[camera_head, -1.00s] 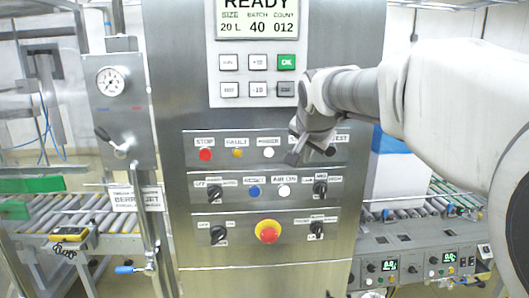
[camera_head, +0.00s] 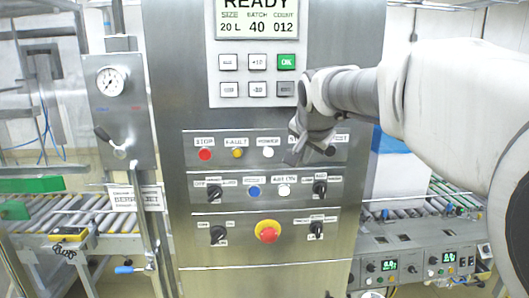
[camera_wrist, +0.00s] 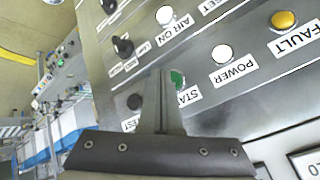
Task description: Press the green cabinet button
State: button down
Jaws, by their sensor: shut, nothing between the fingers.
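The green button (camera_wrist: 178,79), with a partly covered label that starts "STA", shows in the wrist view beside the white POWER lamp. My gripper (camera_wrist: 160,75) is shut and empty, its fingertips right in front of this button and covering part of it. I cannot tell whether the tips touch it. In the head view my gripper (camera_head: 293,158) is at the upper control row of the steel cabinet (camera_head: 170,110), just right of the POWER lamp (camera_head: 268,152). There it hides the green button.
A green OK key (camera_head: 287,62) sits on the keypad above. A red STOP button (camera_head: 205,154) and yellow FAULT lamp (camera_head: 237,153) share the row. Below are a blue button (camera_head: 254,191), black knobs and a red emergency stop (camera_head: 267,231). Roller conveyors flank the cabinet.

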dwell(0.5)
jog(key=shift+w, duration=0.45)
